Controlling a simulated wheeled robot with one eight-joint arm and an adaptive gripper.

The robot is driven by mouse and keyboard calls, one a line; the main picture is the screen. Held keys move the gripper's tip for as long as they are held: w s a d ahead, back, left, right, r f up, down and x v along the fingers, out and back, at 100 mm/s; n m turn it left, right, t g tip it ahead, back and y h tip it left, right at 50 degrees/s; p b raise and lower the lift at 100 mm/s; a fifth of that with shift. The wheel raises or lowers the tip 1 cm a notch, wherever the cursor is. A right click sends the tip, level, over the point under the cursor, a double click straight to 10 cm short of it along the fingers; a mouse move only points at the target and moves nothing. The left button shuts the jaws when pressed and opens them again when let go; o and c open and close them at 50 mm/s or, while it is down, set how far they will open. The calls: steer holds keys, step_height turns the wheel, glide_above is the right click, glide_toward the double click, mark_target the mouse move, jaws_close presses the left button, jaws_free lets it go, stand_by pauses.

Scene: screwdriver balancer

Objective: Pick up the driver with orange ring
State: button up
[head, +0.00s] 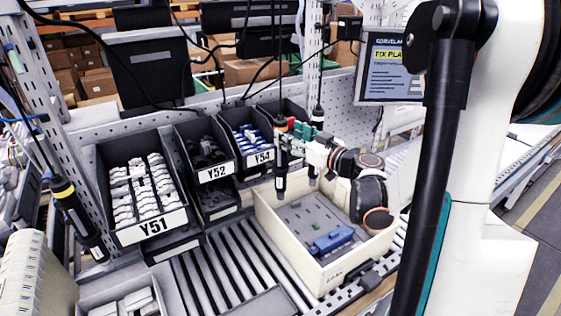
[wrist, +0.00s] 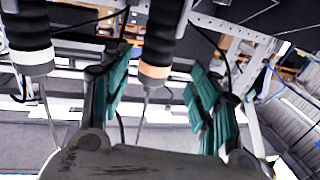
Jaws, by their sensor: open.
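The driver with the orange ring (wrist: 156,71) hangs upright in the wrist view, with a black ribbed handle above the ring and a thin shaft below. It appears between the two green-padded fingers of my gripper (wrist: 160,85), with space on both sides. My gripper is open and touches nothing that I can see. A second driver with a pale ring (wrist: 32,66) hangs to the left, outside the left finger.
A cream crate (head: 270,222) with a blue part (head: 332,239) stands below my gripper on the rollers (head: 222,268). Bins, including Y51 (head: 148,234), stand to the left. Another driver (head: 75,212) hangs far left, and a monitor (head: 391,68) stands behind.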

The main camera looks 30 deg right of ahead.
mark_target(285, 131)
steer(key=shift+d+x, duration=0.15)
steer(key=shift+x, duration=1.2)
steer(key=shift+d+x, duration=0.1)
steer(key=shift+x, duration=1.25)
steer(key=shift+f, duration=0.15)
jaws_close()
